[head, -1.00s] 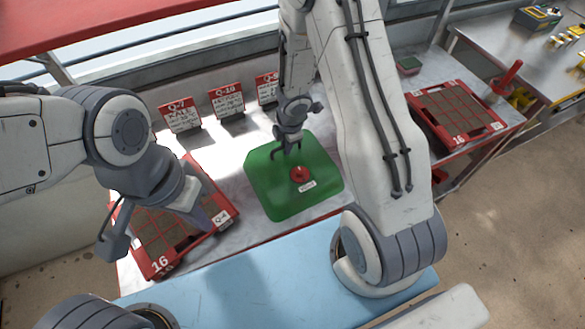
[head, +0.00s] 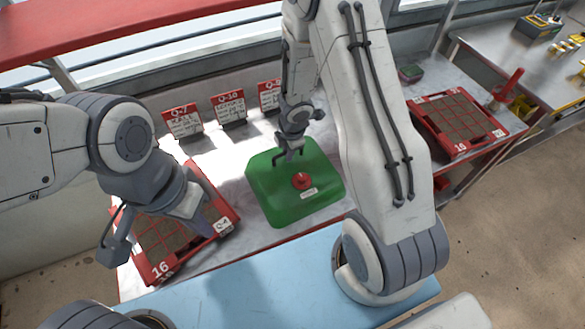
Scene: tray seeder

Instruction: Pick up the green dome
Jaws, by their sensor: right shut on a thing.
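The green dome (head: 270,200), a broad cover with a red knob (head: 302,181) and a small white label, sits on the grey bench in the middle of the head view. My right gripper (head: 288,157) comes down from above onto the dome's far part and is shut on it. The exact grip spot is small and partly hidden by the fingers. My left gripper (head: 160,240) is open and empty above the left red tray, to the left of the dome.
A red-rimmed soil tray (head: 158,271) marked 16 lies under my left gripper. Red sign cards (head: 183,122) stand behind. Another red tray (head: 462,150) marked 16 and a red-handled tool (head: 510,83) are at the right. Bare bench shows left of the dome.

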